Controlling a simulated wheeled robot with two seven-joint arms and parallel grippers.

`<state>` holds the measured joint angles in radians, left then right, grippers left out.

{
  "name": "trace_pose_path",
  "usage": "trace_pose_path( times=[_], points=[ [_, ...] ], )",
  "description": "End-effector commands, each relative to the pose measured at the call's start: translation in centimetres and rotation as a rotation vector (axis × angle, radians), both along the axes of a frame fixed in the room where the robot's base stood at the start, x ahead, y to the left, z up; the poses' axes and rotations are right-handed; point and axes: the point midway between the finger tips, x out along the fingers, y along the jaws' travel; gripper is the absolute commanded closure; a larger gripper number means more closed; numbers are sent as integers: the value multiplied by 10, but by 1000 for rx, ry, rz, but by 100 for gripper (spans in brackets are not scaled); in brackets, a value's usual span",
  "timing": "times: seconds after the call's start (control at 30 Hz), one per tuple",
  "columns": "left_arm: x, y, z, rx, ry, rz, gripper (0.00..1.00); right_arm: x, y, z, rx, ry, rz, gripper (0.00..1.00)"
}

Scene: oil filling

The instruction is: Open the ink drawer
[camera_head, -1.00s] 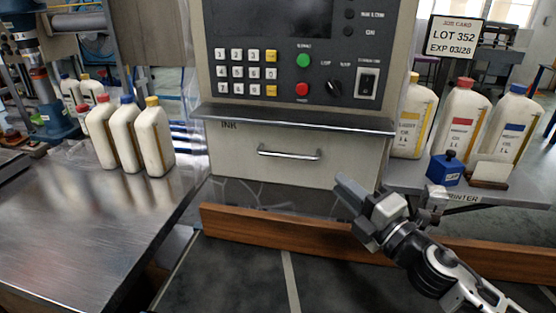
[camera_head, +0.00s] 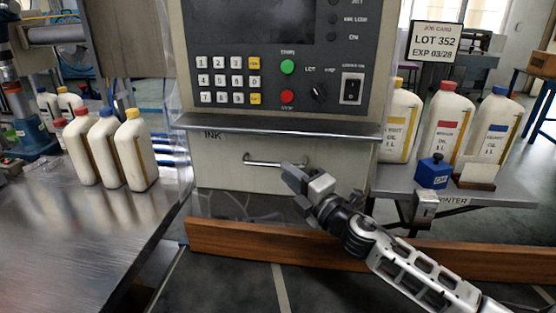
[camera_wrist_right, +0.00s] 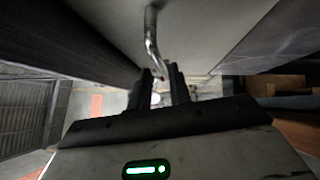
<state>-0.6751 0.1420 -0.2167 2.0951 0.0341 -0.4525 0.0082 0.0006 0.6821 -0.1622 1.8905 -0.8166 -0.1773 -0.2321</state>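The ink drawer (camera_head: 222,168) is the pale panel marked INK below the machine's dark ledge, and its front looks closed. Its metal bar handle (camera_head: 262,163) runs across the panel, with its right part behind my gripper. My right gripper (camera_head: 289,171) is at the right half of the handle. In the right wrist view, the handle (camera_wrist_right: 151,38) comes down from the top towards the fingertips of my right gripper (camera_wrist_right: 159,72). A gap shows between the fingers, so they are open. I cannot tell whether they touch the bar. My left gripper is not in view.
A dark ledge (camera_head: 290,126) juts out above the drawer. A wooden rail (camera_head: 235,243) crosses below it. White bottles stand on the metal table (camera_head: 90,235) at left and on the printer shelf (camera_head: 515,190) at right, near a blue ink bottle (camera_head: 433,172).

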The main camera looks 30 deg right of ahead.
Motion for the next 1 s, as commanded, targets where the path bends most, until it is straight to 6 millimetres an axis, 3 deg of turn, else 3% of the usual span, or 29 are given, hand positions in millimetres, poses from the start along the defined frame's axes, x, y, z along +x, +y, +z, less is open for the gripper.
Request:
trace_pose_path(
  times=[0.1,0.33,0.67,0.77,1.0],
  points=[
    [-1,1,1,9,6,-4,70,21,3,5,2,-2,-2,80],
    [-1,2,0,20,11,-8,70,44,6,6,3,0,-2,80],
    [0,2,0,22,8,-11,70,47,7,6,2,0,0,80],
    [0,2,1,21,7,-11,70,47,7,6,2,0,0,100],
    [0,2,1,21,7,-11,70,47,8,6,2,1,0,100]
  ],
)
